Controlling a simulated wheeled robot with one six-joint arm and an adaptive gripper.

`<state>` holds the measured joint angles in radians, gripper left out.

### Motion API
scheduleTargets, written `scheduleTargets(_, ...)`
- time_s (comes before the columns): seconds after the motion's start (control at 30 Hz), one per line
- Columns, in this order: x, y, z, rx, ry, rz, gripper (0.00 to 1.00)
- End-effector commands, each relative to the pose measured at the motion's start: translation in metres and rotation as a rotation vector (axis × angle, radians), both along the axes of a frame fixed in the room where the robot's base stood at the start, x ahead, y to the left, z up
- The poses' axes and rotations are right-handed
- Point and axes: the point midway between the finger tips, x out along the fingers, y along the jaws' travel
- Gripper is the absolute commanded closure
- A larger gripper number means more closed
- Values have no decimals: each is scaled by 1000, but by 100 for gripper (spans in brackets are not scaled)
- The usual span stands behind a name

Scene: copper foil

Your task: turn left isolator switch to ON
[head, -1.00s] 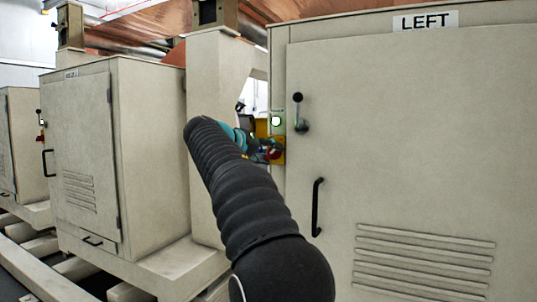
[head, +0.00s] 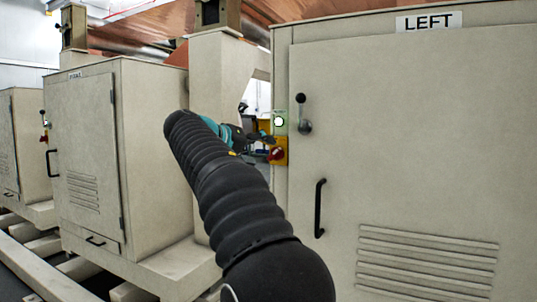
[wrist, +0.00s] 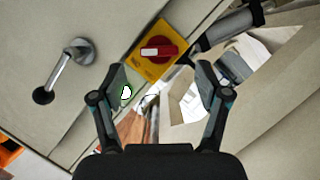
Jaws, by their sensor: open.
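The isolator switch is a red rotary knob (head: 276,154) on a yellow plate (head: 283,145), on the narrow side strip of the cabinet labelled LEFT (head: 429,22). In the wrist view the red knob (wrist: 158,50) sits on its yellow plate (wrist: 147,68), with a pale bar across its face. My gripper (head: 264,138) is just left of and above the knob in the head view. In the wrist view my gripper (wrist: 160,77) is open and empty, its two fingers spread either side below the knob. It appears apart from the knob.
A white lamp on a green plate (head: 279,122) sits above the switch. A lever with a black ball (head: 303,115) and a black door handle (head: 319,208) are on the cabinet door. A beige post (head: 213,90) and another cabinet (head: 150,170) stand to the left.

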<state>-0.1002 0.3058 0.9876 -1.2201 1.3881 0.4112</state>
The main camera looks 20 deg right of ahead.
Motion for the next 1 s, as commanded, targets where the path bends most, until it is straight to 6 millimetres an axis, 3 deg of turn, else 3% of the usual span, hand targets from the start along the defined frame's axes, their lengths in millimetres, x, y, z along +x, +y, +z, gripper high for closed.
scheduleTargets(0.2,-15,38,12,1,-2,2,25)
scheduleTargets(0.4,-22,56,17,-1,0,1,25)
scheduleTargets(1.0,-24,60,18,-4,10,3,25)
